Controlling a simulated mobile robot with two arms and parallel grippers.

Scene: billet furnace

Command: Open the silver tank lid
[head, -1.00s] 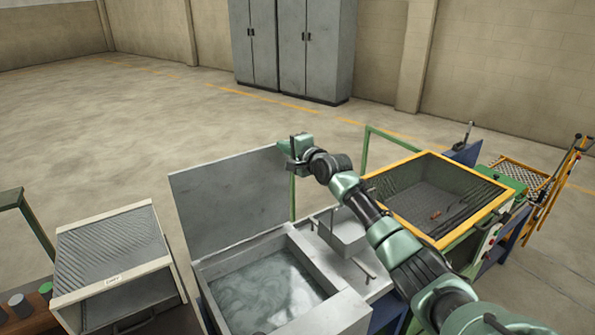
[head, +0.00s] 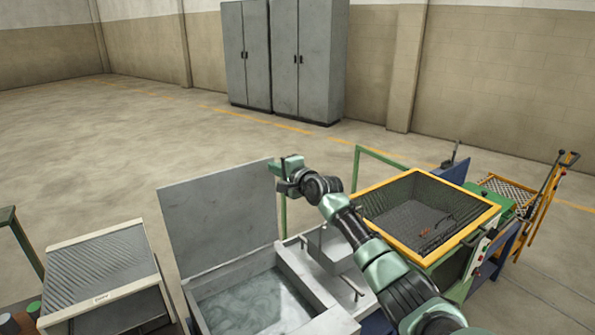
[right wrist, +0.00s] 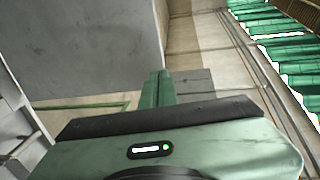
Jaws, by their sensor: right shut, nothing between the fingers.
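The silver tank lid (head: 218,215) stands raised, leaning back a little from the rear of the tank (head: 300,262). The tank is open below it, with grey-green liquid (head: 250,302) inside. My right gripper (head: 283,168) is at the lid's upper right corner in the head view, shut with nothing in it. I cannot tell whether it touches the lid. In the right wrist view, the right gripper (right wrist: 160,88) shows with a grey panel (right wrist: 80,45) at the upper left, which looks like the lid. My left gripper is not in view.
A yellow-rimmed basin (head: 375,195) stands right of the tank. A white-framed box with a ribbed top (head: 100,262) stands at the left. A small grey box (head: 328,250) sits beside the tank. Grey cabinets (head: 300,60) stand at the back wall. Open floor lies behind the lid.

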